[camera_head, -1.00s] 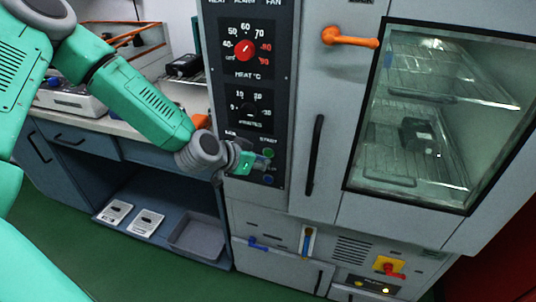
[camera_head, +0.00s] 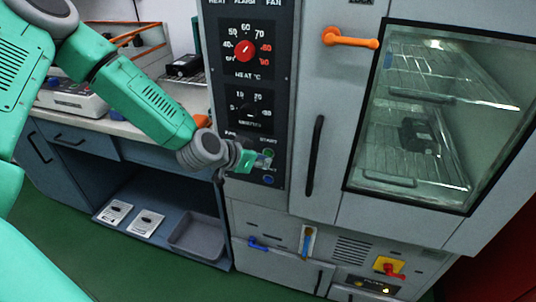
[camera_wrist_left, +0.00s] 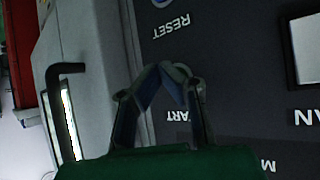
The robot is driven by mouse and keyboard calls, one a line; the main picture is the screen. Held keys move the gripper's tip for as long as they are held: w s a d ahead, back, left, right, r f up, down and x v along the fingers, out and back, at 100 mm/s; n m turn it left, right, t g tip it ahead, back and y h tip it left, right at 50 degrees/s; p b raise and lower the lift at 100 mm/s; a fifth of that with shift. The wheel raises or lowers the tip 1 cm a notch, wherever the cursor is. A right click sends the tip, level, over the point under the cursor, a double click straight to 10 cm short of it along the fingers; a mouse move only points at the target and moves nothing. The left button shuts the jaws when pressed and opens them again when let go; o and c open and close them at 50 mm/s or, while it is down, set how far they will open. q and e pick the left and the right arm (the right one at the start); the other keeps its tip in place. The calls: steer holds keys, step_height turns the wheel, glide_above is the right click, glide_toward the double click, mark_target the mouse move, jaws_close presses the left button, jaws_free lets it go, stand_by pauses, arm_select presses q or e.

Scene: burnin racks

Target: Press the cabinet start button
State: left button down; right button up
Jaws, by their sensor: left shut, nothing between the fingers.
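The cabinet's dark control panel (camera_head: 262,207) faces me, with a START label (camera_head: 267,139) low on its right side. The green start button (camera_head: 268,152) shows just under that label, beside my fingertips. My left gripper (camera_head: 264,161) is shut and empty, close in front of the panel. In the left wrist view, the shut fingertips (camera_wrist_left: 172,68) lie between the RESET label (camera_wrist_left: 172,27) and the partly covered START label (camera_wrist_left: 180,116). The fingers hide the start button there; I cannot tell whether they touch it. My right gripper is not in view.
A blue button (camera_head: 268,180) sits below the start button. The red heat dial (camera_head: 244,50) and black timer dial (camera_head: 249,109) are above. A black door handle (camera_head: 315,156) and glass door window (camera_head: 420,115) lie to the right. A bench (camera_head: 130,128) stands left.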

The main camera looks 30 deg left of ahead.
arm_select(q)
steer(key=shift+w+a, duration=0.1)
steer(key=shift+w, duration=0.4)
stand_by(0.8)
steer(key=shift+s+d, duration=0.2)
steer(key=shift+s, duration=0.6)
steer(key=s+p, duration=0.1)
steer(key=s, duration=0.1)
steer(key=s+d, duration=0.1)
steer(key=s, duration=0.2)
steer(key=shift+d+p, duration=0.1)
steer(key=shift+p, duration=0.25)
stand_by(0.6)
